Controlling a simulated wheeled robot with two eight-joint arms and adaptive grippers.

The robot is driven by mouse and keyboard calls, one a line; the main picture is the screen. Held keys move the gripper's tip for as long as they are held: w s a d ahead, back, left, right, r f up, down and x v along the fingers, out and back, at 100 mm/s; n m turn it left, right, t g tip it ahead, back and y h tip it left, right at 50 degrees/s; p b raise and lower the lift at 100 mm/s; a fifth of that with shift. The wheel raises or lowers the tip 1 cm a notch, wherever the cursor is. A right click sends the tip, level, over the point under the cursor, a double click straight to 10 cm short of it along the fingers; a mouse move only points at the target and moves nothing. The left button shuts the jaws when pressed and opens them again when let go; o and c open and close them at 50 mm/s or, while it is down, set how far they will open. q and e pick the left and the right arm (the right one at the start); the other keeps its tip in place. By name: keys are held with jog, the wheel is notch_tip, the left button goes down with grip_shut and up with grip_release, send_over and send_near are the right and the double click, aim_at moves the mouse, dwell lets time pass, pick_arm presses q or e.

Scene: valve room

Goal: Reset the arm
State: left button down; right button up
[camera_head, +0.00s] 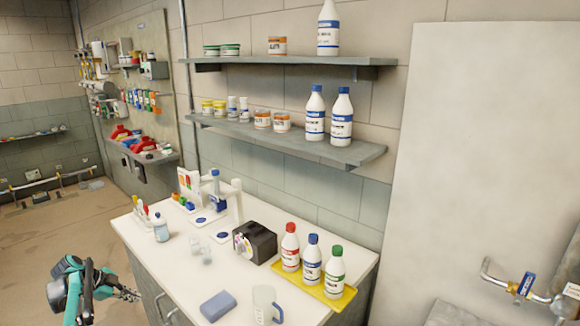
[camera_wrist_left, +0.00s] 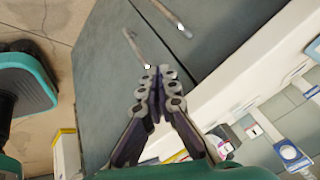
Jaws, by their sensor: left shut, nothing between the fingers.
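My left gripper (camera_head: 128,294) is at the lower left of the head view, beside the left end of the white-topped bench (camera_head: 180,285). In the left wrist view its two fingers (camera_wrist_left: 158,72) meet at the tips, shut with nothing between them. Beyond the fingertips the wrist view shows the grey cabinet front (camera_wrist_left: 200,35) with metal handles (camera_wrist_left: 140,45). How far the fingers are from it I cannot tell. My right gripper is in neither view.
The bench carries a yellow tray (camera_head: 335,297) with three capped bottles, a black box (camera_head: 255,242), a clear mug (camera_head: 265,305) and a blue sponge-like block (camera_head: 218,306). Shelves (camera_head: 290,140) with bottles hang above. Open floor (camera_head: 50,235) lies left of the bench.

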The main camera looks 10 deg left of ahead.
pick_arm(q)
jog(key=d+r+n+y, duration=0.1)
jog(key=d+r+n, duration=0.2)
jog(key=d+r, duration=0.9)
jog(key=s+d+r+n+y, duration=0.1)
jog(key=s+d+r+n, duration=0.15)
jog(key=d, duration=0.65)
jog(key=s+d+r+n+y, duration=0.15)
jog(key=s+d, duration=0.25)
jog(key=d, duration=0.5)
jog(key=s+d+f+n, duration=0.2)
jog(key=s+d+n, duration=0.1)
jog(key=s+d, duration=0.4)
jog(key=s+d+f+n+t, duration=0.1)
jog(key=s+d+n, duration=0.3)
jog(key=s+d, duration=0.4)
jog(key=s+f, duration=0.1)
jog(key=s, duration=0.5)
jog(key=shift+s+d+f, duration=0.15)
jog(key=shift+d+f, duration=0.15)
jog(key=shift+f, duration=0.1)
